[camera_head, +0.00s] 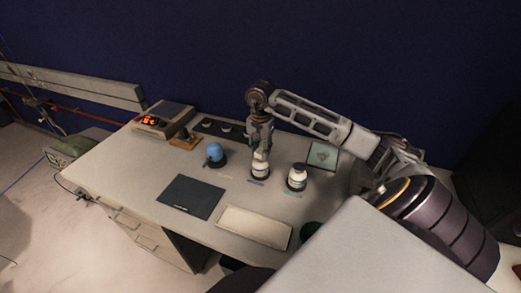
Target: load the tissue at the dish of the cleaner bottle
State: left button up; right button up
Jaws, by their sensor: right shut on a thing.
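My right gripper (261,148) points down, directly over a white bottle with a dark band (260,170) near the middle of the table. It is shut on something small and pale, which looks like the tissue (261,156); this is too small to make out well. The pale thing is at the bottle's top, and I cannot tell whether it touches the dish there. A second white bottle with a dark top and band (297,180) stands to the right, apart from the gripper. Which bottle holds the cleaner is not legible. My left gripper is not in view.
The bottles stand on a pale table (118,180). A dark mat (190,197) and a cream pad (253,227) lie in front. A blue ball-shaped thing (215,152) stands left of the gripper. A device with orange digits (152,121) is at back left, a framed panel (323,155) at right.

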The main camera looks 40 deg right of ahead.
aim_at(260, 150)
jog(key=shift+f+b, duration=0.55)
jog(key=shift+f, duration=0.1)
dwell(1.1)
jog(key=shift+r, duration=0.1)
dwell(0.5)
jog(key=shift+r+p, duration=1.8)
jog(key=shift+r, duration=1.65)
jog(key=shift+f, duration=0.1)
